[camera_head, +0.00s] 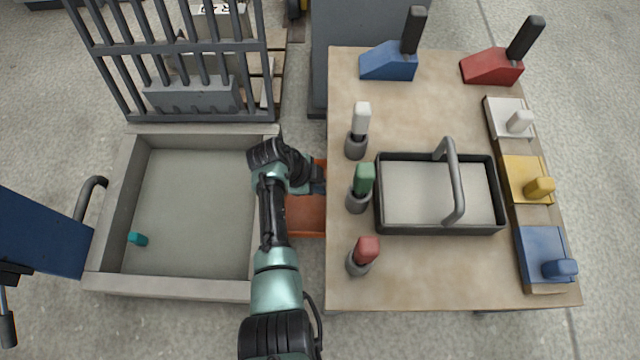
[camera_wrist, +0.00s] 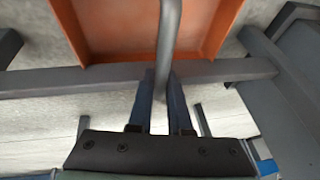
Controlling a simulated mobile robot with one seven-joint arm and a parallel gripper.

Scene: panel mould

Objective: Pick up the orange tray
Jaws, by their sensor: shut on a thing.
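The orange tray (camera_head: 307,218) shows in the head view between the mould and the table's left edge, mostly hidden behind my arm. In the wrist view, the tray (camera_wrist: 110,30) fills the top of the picture, with a grey bar handle (camera_wrist: 169,35) running over it. My gripper (camera_wrist: 162,78) has its two blue fingers shut on this handle. In the head view my gripper (camera_head: 318,186) is partly hidden by my wrist. I cannot tell whether the tray is lifted or resting on something.
A wooden-topped table (camera_head: 420,275) stands right of the tray. It holds a black tray (camera_head: 440,230) with a hooped handle, trowels and coloured-handled tools. A shallow mould (camera_head: 180,290) with a small teal piece (camera_head: 138,239) lies to the left. A barred grid (camera_head: 180,48) stands behind the mould.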

